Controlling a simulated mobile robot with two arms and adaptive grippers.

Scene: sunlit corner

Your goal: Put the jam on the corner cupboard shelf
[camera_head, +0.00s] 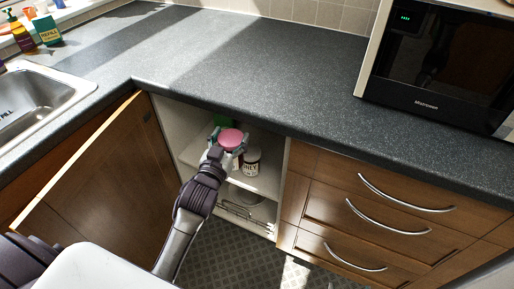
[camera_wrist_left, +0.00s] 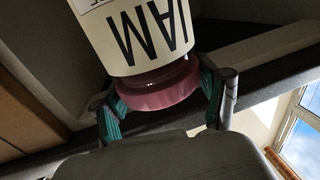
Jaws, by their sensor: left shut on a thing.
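The jam jar (camera_head: 231,138) shows its pink lid in the head view, at the opening of the corner cupboard. In the left wrist view the jam (camera_wrist_left: 150,40) has a cream label reading "JAM", upside down in the picture. My left gripper (camera_head: 228,146) is shut on the jam around its lid; its teal fingertips (camera_wrist_left: 165,105) press either side of the lid. The cupboard shelf (camera_head: 262,180) is below and behind the jar. I cannot tell whether the jar touches the shelf. My right gripper is not in view.
A white labelled jar (camera_head: 251,162) stands on the shelf right beside my gripper. A green item (camera_head: 222,120) is behind it. The wooden cupboard door (camera_head: 100,175) is open at left. The dark worktop (camera_head: 240,65) overhangs the opening. Drawers (camera_head: 375,215) are at right.

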